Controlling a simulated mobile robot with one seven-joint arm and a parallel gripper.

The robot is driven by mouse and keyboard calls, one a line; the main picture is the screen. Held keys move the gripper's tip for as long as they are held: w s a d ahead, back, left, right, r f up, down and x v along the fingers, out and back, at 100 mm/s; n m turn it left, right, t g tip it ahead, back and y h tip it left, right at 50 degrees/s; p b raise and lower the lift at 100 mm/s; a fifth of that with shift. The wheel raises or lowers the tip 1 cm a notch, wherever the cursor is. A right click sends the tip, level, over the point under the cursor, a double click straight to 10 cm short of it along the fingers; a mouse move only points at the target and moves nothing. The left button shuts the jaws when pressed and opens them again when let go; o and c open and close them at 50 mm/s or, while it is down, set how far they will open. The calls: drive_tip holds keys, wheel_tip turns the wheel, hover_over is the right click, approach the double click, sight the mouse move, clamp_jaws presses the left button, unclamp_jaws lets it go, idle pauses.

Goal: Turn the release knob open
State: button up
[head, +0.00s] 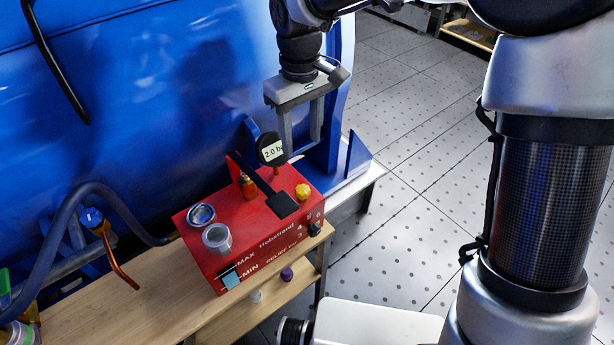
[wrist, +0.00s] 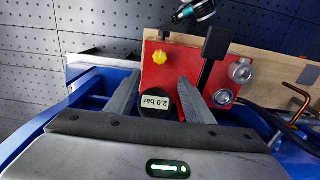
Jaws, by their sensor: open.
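A red box (head: 252,228) stands on the wooden shelf, with a yellow lobed knob (head: 302,191) on its top near the right end. The knob also shows in the wrist view (wrist: 160,57), beyond and roughly between my fingertips. I cannot tell from a label whether it is the release knob; small dark fittings (head: 315,222) sit on the box's right front. My gripper (head: 301,146) is open and empty, above and behind the box, apart from the knob. Its two fingers also show in the wrist view (wrist: 160,84).
A black gauge (head: 272,150) reading 2.0 bar stands close to my fingers. A black lever (head: 281,204) lies across the box top, left of the yellow knob. Two silver round fittings (head: 217,238) are further left. A large blue housing (head: 150,90) rises behind.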

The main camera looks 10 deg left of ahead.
sight(303, 189)
wheel_tip(303, 189, down, 16)
drive_tip(key=shift+b, duration=0.75)
drive_tip(key=c, duration=1.1)
drive_tip(key=shift+o, duration=0.3)
